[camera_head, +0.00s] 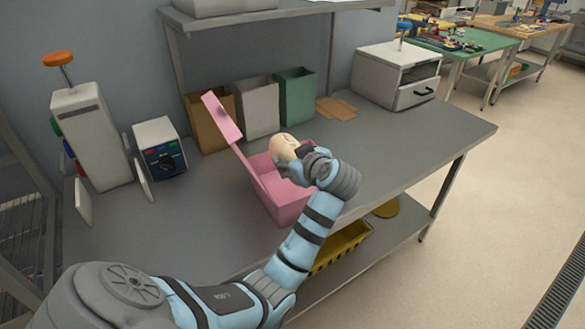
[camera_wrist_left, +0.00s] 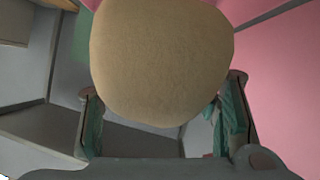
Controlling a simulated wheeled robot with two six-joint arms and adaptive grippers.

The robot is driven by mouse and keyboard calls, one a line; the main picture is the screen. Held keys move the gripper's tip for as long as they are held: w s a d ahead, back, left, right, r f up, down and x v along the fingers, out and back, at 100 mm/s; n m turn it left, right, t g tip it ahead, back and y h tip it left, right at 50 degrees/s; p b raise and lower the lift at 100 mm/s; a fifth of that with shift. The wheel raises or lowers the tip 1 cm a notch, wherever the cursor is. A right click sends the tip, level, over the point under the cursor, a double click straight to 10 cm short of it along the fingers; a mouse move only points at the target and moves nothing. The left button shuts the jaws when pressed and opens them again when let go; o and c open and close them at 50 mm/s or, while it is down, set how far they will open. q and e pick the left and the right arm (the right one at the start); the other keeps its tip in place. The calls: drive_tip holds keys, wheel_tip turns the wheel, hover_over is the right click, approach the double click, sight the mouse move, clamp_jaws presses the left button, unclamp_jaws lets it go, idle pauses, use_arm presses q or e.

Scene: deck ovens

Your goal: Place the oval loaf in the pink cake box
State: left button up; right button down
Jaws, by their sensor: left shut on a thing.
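The oval loaf (camera_head: 284,146) is pale tan and shows just beyond my left wrist in the head view. In the left wrist view the loaf (camera_wrist_left: 160,62) fills the upper middle, between the two fingers of my left gripper (camera_wrist_left: 165,125), which is shut on it. The pink cake box (camera_head: 282,203) stands open on the grey table, its lid (camera_head: 222,116) raised at the left. The loaf is held over the box's far part. My left forearm hides much of the box's right side. A pink box wall (camera_wrist_left: 285,80) shows at right in the left wrist view. My right gripper is out of view.
Brown (camera_head: 212,118), white (camera_head: 258,107) and green (camera_head: 295,95) bags stand behind the box. A blue-panelled device (camera_head: 160,148) stands left, and a white drawer unit (camera_head: 396,76) stands at the back right. The right part of the table is clear. A yellow crate (camera_head: 340,248) is below.

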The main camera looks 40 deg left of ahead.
use_arm(q)
wheel_tip(320, 180, down, 3)
drive_tip(key=shift+r, duration=0.1)
drive_tip(key=shift+f+b, duration=0.55)
drive_tip(key=shift+f, duration=0.1)
drive_tip(key=o, duration=1.3)
